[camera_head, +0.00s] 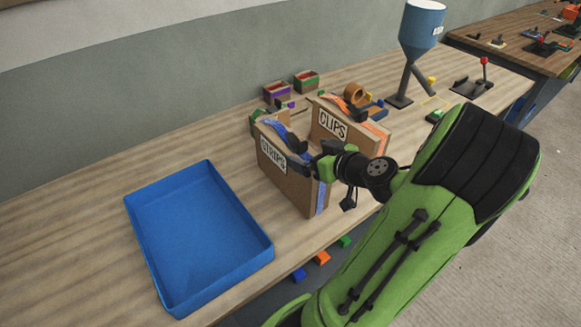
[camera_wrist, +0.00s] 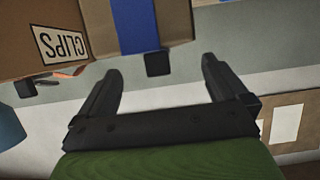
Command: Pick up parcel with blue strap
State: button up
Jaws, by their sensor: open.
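The parcel with the blue strap (camera_head: 284,185) is an upright brown box on the workbench, with a white label on its front and dark pieces on top. My gripper (camera_head: 325,163) is at its upper right side in the head view, and its fingertips are hard to make out there. In the wrist view, which is upside down, the blue strap (camera_wrist: 137,25) runs down a brown face at the top. My gripper (camera_wrist: 160,88) is open, with nothing between its fingers; a small black block (camera_wrist: 158,63) shows just beyond the gap.
A parcel labelled CLIPS (camera_head: 325,140) with an orange strap stands close behind the blue-strapped one. An empty blue tray (camera_head: 255,235) lies to the left. Small bins (camera_head: 277,91) and a blue hopper (camera_head: 423,22) stand further back. Bare benchtop (camera_head: 75,225) lies left of the tray.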

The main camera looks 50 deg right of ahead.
aim_at(304, 148)
jog(key=x, duration=0.5)
jog(key=shift+w+d, duration=0.2)
jog(key=shift+d, duration=0.05)
jog(key=shift+s+r, duration=0.1)
jog(key=shift+c, duration=0.8)
grip_shut()
